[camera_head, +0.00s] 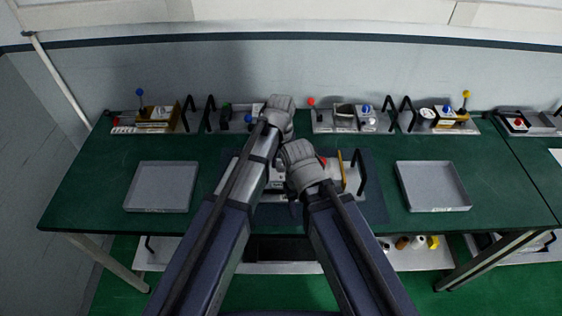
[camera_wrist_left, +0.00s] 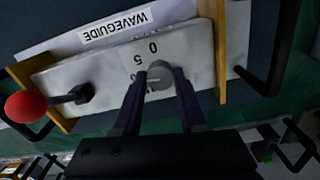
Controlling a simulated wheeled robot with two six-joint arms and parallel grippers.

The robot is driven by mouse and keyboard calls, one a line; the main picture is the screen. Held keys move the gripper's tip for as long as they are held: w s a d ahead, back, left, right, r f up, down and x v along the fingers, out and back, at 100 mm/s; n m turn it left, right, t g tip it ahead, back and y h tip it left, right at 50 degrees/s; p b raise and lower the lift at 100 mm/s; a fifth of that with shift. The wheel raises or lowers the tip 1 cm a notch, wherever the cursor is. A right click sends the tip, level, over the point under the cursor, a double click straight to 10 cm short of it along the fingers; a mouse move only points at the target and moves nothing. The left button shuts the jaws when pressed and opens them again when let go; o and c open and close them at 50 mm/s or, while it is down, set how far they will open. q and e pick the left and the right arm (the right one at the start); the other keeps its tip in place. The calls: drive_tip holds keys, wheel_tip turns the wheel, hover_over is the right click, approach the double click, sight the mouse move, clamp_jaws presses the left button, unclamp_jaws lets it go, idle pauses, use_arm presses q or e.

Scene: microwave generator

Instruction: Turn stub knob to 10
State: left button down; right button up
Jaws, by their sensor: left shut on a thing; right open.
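The waveguide unit (camera_head: 350,184) lies on the mat at the bench's front middle, mostly hidden by my arms in the head view. In the left wrist view its pale panel (camera_wrist_left: 105,75) appears upside down, with a "WAVEGUIDE" label (camera_wrist_left: 115,28) and the digits 0 and 5. The grey round stub knob (camera_wrist_left: 160,72) stands beside the digits. My left gripper (camera_wrist_left: 160,80) is shut on the knob, a finger on either side; it also shows in the head view (camera_head: 279,112). The knob hides other markings. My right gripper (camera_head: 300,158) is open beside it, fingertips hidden.
A red-ball lever (camera_wrist_left: 26,106) and a black handle (camera_wrist_left: 268,70) flank the knob. Grey trays stand left (camera_head: 160,187) and right (camera_head: 433,187) on the green bench (camera_head: 95,190). Several units with levers line the back edge.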

sight(281, 165)
use_arm(q)
drive_tip(key=shift+n, duration=0.8)
drive_tip(key=shift+c, duration=2.2)
unclamp_jaws()
drive_tip(key=shift+r, duration=0.15)
wheel_tip(281, 165, up, 8)
drive_tip(key=p, duration=0.8)
drive_tip(key=shift+f, duration=0.2)
drive_tip(key=shift+f, duration=0.1)
